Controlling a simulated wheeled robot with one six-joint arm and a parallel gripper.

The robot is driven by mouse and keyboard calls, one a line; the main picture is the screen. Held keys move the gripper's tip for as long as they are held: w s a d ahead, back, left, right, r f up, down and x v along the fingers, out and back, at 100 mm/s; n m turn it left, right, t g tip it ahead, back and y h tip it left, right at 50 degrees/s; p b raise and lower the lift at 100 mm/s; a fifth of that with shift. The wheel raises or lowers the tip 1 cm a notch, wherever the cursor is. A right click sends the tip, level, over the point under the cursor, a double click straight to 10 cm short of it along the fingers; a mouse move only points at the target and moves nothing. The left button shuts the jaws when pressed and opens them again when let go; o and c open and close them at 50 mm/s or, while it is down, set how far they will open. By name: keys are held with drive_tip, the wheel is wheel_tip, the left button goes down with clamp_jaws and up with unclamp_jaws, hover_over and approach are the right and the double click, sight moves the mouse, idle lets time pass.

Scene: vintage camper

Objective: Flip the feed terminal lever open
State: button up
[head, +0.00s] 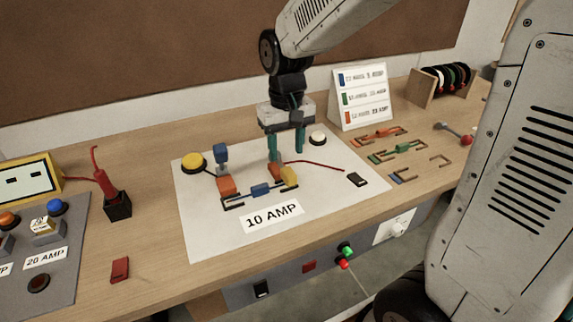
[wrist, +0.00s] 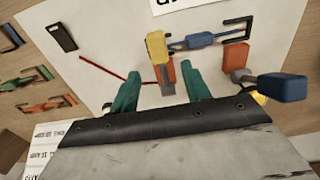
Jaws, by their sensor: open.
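Two orange terminals sit on a white sheet (head: 205,232) behind the "10 AMP" label (head: 272,216). The left terminal (head: 227,187) has a blue lever (head: 221,153) standing up. The right terminal (wrist: 165,74) has a yellow lever (head: 290,177) lying low toward the front. No label shows which one is the feed. A blue fuse (head: 261,190) lies between them in dark clips. My gripper (head: 286,156) is open above the right terminal, pointing down. In the wrist view its teal fingers stand either side of that terminal's grey rear part, apparently empty.
A yellow button (head: 194,162) and a white knob (head: 318,136) flank the terminals. A red wire (head: 315,164) runs toward a black block (head: 356,179). Spare fuses (head: 388,157) lie at right before a chart stand (head: 362,97).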

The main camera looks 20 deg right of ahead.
sight(286, 169)
wheel_tip(286, 169, down, 6)
drive_tip(key=shift+r, duration=0.2)
clamp_jaws()
